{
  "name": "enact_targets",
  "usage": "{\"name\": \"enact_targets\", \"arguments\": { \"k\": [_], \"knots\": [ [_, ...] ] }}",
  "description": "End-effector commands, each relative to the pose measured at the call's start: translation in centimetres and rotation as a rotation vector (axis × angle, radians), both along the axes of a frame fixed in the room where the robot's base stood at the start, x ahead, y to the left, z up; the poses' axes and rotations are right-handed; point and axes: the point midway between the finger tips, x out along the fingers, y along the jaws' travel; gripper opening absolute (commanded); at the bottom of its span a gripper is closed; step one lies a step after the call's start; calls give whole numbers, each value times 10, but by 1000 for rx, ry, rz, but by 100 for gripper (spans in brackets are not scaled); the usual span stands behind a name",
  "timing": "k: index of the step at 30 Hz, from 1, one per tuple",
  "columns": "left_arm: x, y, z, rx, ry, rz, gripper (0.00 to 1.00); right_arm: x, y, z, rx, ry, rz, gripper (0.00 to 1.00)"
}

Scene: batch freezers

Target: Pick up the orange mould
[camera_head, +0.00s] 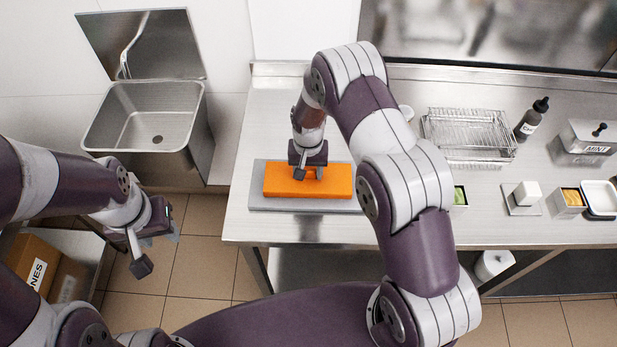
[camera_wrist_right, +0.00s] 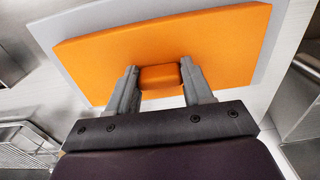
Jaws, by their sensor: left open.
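The orange mould (camera_head: 335,181) is a flat slab lying on a grey board (camera_head: 258,203) on the steel counter. In the right wrist view the mould (camera_wrist_right: 215,45) has a small raised block on top. My right gripper (camera_head: 308,173) points down over the mould's middle. In its wrist view the right fingers (camera_wrist_right: 160,85) stand on both sides of the raised block with no clear gap, so they look shut on it. The mould appears still flat on the board. My left gripper (camera_head: 156,249) is open and empty, out over the floor left of the counter.
A steel sink (camera_head: 140,115) stands to the left. On the counter's right are a wire rack (camera_head: 468,135), a dark bottle (camera_head: 531,120), a MINT container (camera_head: 590,138) and small tubs. My right arm hides part of the counter. A cardboard box (camera_head: 32,262) sits at lower left.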

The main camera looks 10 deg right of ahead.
Motion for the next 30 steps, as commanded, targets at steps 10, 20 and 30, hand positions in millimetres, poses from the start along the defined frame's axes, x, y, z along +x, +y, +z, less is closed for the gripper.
{"name": "enact_targets", "arguments": {
  "k": [10, 20, 30],
  "knots": [
    [0, 0, -1, 0, 0, 0, 43, 0, -1, 1, -1, 1, 0, 19],
    [0, 0, -26, 0, 0, 0, 43, 2, -1, 40, -1, -8, 0, 19],
    [0, 0, -56, 0, 0, 0, 43, -10, -84, 86, -3, -3, -6, 19]
  ]
}}
